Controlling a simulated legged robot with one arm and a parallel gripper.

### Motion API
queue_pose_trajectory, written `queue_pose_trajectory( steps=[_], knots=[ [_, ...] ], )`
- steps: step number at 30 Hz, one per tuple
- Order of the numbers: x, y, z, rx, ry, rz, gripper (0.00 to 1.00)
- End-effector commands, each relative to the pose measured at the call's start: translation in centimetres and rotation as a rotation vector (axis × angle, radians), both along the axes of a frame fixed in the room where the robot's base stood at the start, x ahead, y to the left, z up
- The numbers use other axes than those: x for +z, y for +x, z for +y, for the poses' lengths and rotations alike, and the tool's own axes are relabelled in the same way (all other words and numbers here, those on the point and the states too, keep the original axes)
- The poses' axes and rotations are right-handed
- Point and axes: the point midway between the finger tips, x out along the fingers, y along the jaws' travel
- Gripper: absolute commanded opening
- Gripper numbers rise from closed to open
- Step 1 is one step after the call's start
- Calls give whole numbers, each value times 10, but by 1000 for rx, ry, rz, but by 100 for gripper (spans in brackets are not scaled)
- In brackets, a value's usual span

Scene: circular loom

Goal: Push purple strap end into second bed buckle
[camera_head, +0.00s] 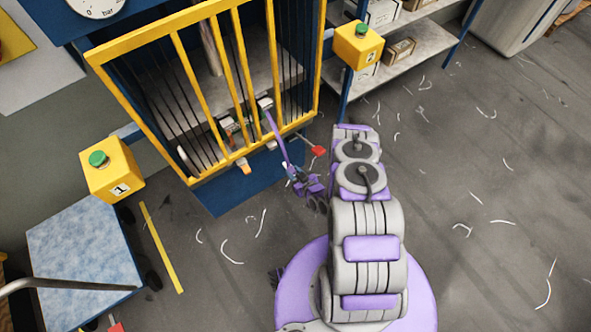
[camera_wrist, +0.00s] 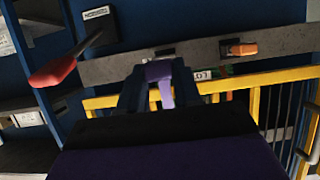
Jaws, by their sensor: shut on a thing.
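A purple strap (camera_head: 274,125) runs from behind the yellow cage bars down to my gripper (camera_head: 298,176). In the wrist view my gripper (camera_wrist: 158,88) is shut on the strap's purple end (camera_wrist: 158,72), between its two dark fingers. Past the fingertips is a grey rail (camera_wrist: 200,56) with a dark buckle (camera_wrist: 165,52) close to the strap end, and an orange piece (camera_wrist: 240,48) further right. I cannot tell whether the strap end touches the dark buckle. In the head view an orange piece (camera_head: 243,166) sits on the bed's front edge; the buckles there are too small to tell apart.
Yellow cage bars (camera_head: 187,72) stand in front of the loom. A red-handled lever (camera_head: 318,151) sticks out right of my gripper and shows at left in the wrist view (camera_wrist: 55,72). Button boxes stand at left (camera_head: 112,172) and right (camera_head: 358,47). White scraps lie on the floor.

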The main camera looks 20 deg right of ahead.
Motion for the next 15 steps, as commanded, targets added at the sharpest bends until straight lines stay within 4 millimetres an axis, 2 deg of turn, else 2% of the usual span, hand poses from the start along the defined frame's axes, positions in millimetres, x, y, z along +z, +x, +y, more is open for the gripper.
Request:
queue_pose_trajectory(
  steps=[15],
  knots=[
    [-2,40,7,1,11,-5,0]
  ],
)
